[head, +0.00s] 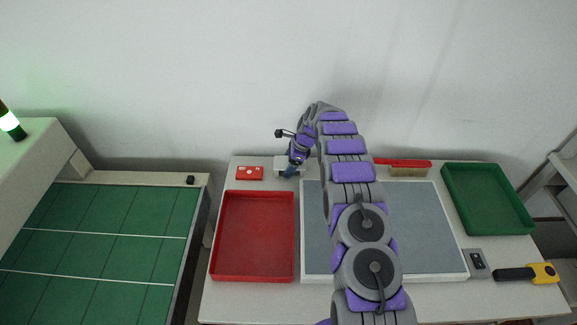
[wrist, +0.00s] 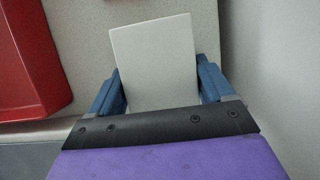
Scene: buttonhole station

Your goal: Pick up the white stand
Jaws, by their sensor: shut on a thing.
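The white stand (wrist: 156,65) shows in the wrist view as a pale, flat-topped block between the two blue fingers of my gripper (wrist: 160,90). The fingers lie along its left and right sides, and my gripper is shut on it. In the head view my gripper (head: 290,171) is at the back of the table, just right of a small red box. Part of the white stand (head: 281,160) shows beside it there. My arm and gripper hide the rest. I cannot tell whether the stand touches the table.
A red tray (head: 253,279) is front left of my gripper. A grey mat (head: 420,230) lies under my arm. A red box (head: 249,173), a brush (head: 408,168), a green tray (head: 490,228) and a yellow-black tool (head: 543,273) are around it. The wall is close behind.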

